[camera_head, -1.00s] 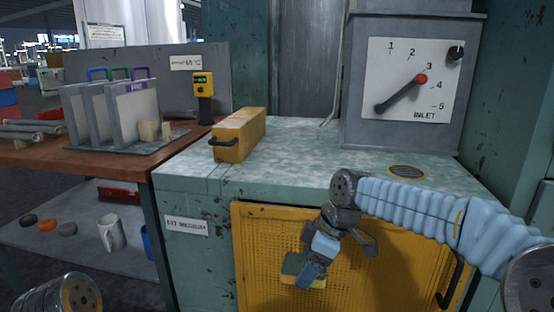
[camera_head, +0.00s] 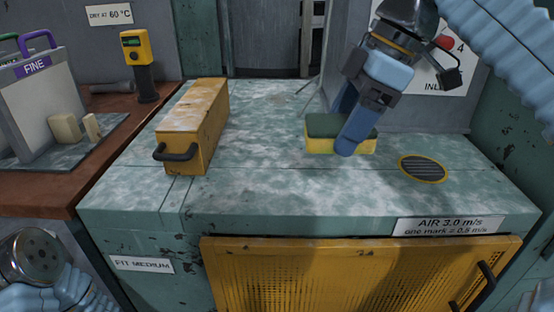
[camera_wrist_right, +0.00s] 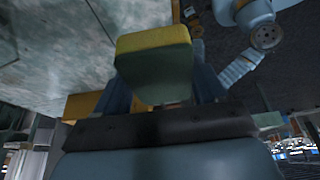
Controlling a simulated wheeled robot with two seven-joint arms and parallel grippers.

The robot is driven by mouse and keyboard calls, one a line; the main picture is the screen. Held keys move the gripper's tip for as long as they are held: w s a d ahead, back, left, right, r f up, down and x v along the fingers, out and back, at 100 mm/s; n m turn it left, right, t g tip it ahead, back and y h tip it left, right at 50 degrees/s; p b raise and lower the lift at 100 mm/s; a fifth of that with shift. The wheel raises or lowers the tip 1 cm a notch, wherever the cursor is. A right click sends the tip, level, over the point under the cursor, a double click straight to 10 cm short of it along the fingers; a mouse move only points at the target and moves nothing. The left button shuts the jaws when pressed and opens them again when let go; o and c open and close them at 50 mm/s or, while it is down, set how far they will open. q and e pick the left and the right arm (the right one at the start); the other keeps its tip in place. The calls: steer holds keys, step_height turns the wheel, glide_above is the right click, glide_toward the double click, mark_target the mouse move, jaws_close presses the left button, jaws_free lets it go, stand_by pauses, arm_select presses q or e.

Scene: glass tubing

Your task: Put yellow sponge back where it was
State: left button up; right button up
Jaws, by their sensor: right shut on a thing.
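The yellow sponge (camera_head: 320,144) has a dark green top layer. It is at or just above the mottled green cabinet top (camera_head: 270,190), in front of the grey inlet box; I cannot tell if it touches the surface. My right gripper (camera_head: 352,130) comes down from above and is shut on the sponge. In the right wrist view the sponge (camera_wrist_right: 155,65) sits between the two blue fingers of the gripper (camera_wrist_right: 165,90). My left arm shows only in part at the lower left, and its gripper is not in view.
A yellow box with a dark handle (camera_head: 195,120) stands left of the sponge. A round dark vent (camera_head: 423,169) lies to its right. The inlet box (camera_head: 440,105) stands behind. The front middle of the cabinet top is clear. A rack with cream blocks (camera_head: 66,130) stands at the left.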

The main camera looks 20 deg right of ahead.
mark_target(274, 177)
steer(key=w+a+f, duration=0.1)
steer(key=w+f, duration=0.1)
steer(key=w+a+f, duration=0.2)
steer(key=w, duration=0.1)
steer(key=w+a+f, duration=0.2)
steer(key=shift+w+a+f, duration=0.1)
steer(key=shift+w+f, duration=0.05)
steer(key=shift+w, duration=0.15)
steer(key=shift+w+a+f, duration=0.25)
steer(key=shift+w+f, duration=0.1)
steer(key=shift+f, duration=0.2)
steer(key=shift+w+a+f+b, duration=0.15)
steer(key=shift+w+f, duration=0.05)
steer(key=shift+f, duration=0.55)
steer(key=shift+w+a+f+b, duration=0.1)
steer(key=shift+w+f, duration=0.05)
steer(key=shift+f, duration=0.65)
steer(key=shift+w+a+f+b, duration=0.15)
steer(key=shift+w+f, duration=0.05)
steer(key=shift+f, duration=0.55)
